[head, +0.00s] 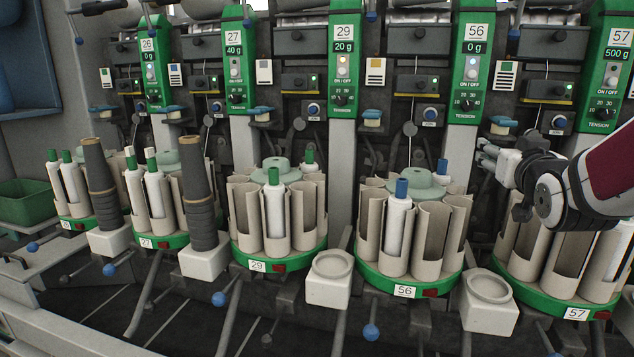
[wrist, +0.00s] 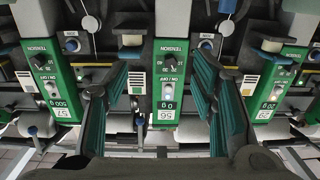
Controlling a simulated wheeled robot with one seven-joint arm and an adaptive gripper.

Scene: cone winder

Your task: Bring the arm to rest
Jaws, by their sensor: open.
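My gripper (head: 487,158) is at the right of the head view, in front of the winder between stations 56 and 57. My arm reaches in from the right edge. In the wrist view the two fingers of my gripper (wrist: 148,115) stand wide apart with nothing between them. The wrist picture is upside down, and the green station 56 panel (wrist: 167,85) shows between the fingers. The same panel (head: 472,60) is left of my gripper in the head view. I cannot tell how far the fingertips are from the machine.
Below my arm is the station 57 magazine (head: 577,309). To its left are the station 56 magazine (head: 404,291) and station 29 magazine (head: 257,265), holding white bobbins. Dark cones stand at the left. White holders (head: 329,292) and levers with blue knobs (head: 371,332) jut out in front.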

